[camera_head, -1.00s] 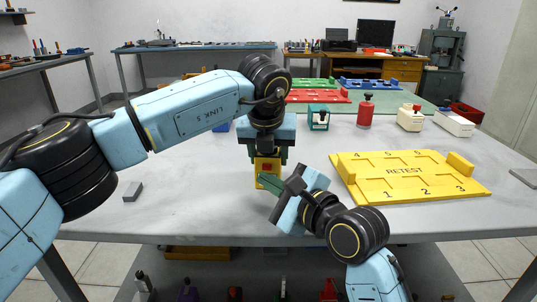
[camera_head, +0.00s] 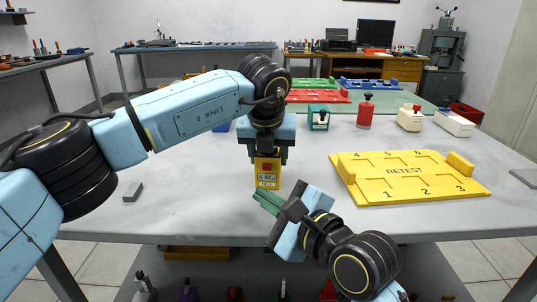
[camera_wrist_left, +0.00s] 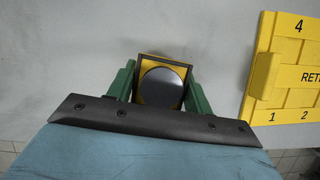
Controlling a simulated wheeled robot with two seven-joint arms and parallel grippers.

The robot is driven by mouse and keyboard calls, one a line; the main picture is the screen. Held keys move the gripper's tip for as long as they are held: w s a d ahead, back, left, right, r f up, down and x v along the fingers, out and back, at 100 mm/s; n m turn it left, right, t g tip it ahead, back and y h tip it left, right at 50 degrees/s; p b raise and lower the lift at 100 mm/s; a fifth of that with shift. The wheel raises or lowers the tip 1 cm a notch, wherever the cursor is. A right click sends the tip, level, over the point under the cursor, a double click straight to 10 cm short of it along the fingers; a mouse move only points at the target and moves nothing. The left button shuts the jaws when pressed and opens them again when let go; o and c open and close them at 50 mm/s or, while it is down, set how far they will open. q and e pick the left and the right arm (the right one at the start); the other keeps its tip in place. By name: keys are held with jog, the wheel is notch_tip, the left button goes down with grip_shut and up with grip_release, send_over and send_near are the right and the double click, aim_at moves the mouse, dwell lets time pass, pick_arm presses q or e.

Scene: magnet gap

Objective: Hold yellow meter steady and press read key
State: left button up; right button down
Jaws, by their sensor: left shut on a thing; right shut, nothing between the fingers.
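The yellow meter (camera_head: 267,180) stands upright on the grey table, with a red key (camera_head: 267,167) on its front and a small display showing characters below it. My left gripper (camera_head: 267,152) comes from above and is shut on the meter's upper part. In the left wrist view the meter (camera_wrist_left: 146,65) sits between the green fingers, its dark round top facing up. My right gripper (camera_head: 266,203) is shut and empty, just in front of and below the meter, apart from it, with its green fingertips near the meter's foot.
A yellow RETEST tray (camera_head: 405,188) with numbered places lies to the right. A small grey block (camera_head: 132,191) lies to the left. A green-framed device (camera_head: 319,117), a red cylinder (camera_head: 365,113) and two cream boxes stand farther back. The table between is clear.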

pick_arm(q)
jog(key=shift+f, duration=0.1)
jog(key=o, duration=1.2)
